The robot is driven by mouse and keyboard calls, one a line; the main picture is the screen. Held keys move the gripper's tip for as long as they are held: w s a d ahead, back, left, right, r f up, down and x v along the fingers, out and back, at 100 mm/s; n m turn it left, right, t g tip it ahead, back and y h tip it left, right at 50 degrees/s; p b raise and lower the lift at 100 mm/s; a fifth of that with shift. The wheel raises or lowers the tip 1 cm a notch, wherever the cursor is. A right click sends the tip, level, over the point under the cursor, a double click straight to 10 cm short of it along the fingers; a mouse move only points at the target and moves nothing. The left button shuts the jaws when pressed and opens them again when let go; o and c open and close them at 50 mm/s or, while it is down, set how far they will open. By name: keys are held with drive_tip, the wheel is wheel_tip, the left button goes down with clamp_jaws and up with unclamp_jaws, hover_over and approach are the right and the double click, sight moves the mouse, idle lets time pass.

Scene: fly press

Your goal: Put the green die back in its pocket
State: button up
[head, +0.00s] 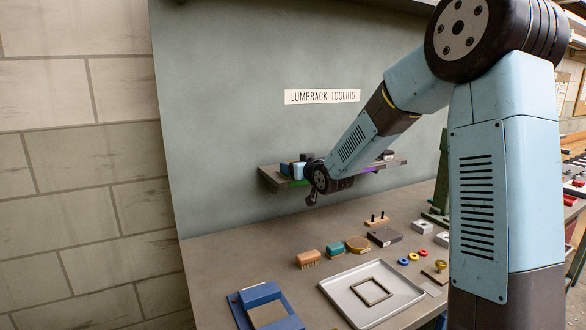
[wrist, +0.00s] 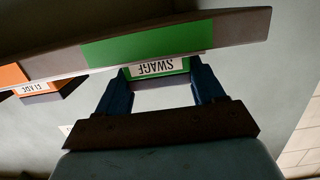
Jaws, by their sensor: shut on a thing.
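The green die (wrist: 158,68) shows its white SWAGE label upside down in the wrist view. My gripper (wrist: 160,74) is shut on it, with one dark blue finger at each side. The shelf (wrist: 60,60) has a green band (wrist: 150,37) on its front edge, and the die lines up with this band, right against the edge in the picture. The edge hides much of the die. Whether it rests in a pocket or is held just clear cannot be told. In the head view my gripper (head: 298,171) is at the left part of the wall shelf (head: 270,179); the die is not clear there.
An orange die (wrist: 40,88) with a label sits beside the green one, by an orange band. Dark items (head: 388,155) stand on the shelf's right end. The bench below holds a grey tray (head: 345,300), a blue fixture (head: 262,300) and several small parts.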

drive_tip(key=shift+r, duration=0.1)
drive_tip(key=o, duration=1.8)
drive_tip(key=shift+c, duration=0.2)
drive_tip(key=v, duration=1.3)
drive_tip(key=shift+s, duration=0.4)
drive_tip(key=shift+d, duration=0.15)
